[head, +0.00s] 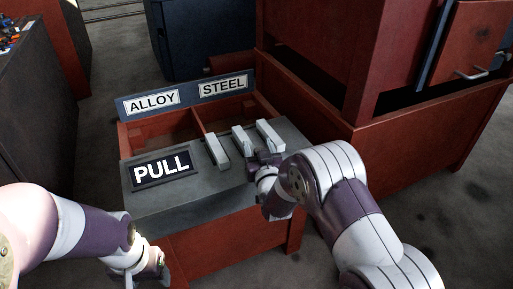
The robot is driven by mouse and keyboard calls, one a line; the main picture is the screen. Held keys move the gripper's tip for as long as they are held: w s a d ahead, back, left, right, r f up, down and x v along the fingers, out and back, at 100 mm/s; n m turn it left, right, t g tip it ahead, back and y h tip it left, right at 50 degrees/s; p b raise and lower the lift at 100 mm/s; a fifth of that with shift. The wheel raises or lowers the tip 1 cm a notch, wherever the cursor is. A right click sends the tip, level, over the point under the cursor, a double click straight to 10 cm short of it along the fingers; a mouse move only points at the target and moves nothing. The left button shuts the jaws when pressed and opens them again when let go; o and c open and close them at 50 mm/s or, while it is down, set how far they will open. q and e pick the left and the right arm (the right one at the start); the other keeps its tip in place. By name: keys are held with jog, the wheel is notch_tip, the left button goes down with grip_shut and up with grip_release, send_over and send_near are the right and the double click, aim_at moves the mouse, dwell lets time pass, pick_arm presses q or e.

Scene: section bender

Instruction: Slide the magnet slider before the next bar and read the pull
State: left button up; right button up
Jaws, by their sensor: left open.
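Three pale bars lie side by side on the grey bench top: a left bar (217,151), a middle bar (243,139) and a right bar (270,135). A dark plate marked PULL (161,168) sits to their left; I see no reading on it. My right gripper (264,160) is at the near ends of the middle and right bars. Its fingers are small and dark there, and I cannot tell whether they hold anything. I cannot make out the magnet slider; the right gripper may hide it. My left gripper (150,272) is open and empty, low in front of the bench.
Behind the bars are two red bins, labelled ALLOY (152,101) and STEEL (222,86). A large red machine (400,125) stands close on the right. A dark cabinet (35,100) stands at the left. Bare bench top (195,200) lies in front of the PULL plate.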

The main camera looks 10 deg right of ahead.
jog(key=shift+s+r, duration=0.1)
jog(key=shift+s, duration=0.1)
jog(key=s+d+p, duration=0.1)
jog(key=s+p, duration=0.3)
jog(key=s, duration=0.8)
jog(key=shift+s+d, duration=0.1)
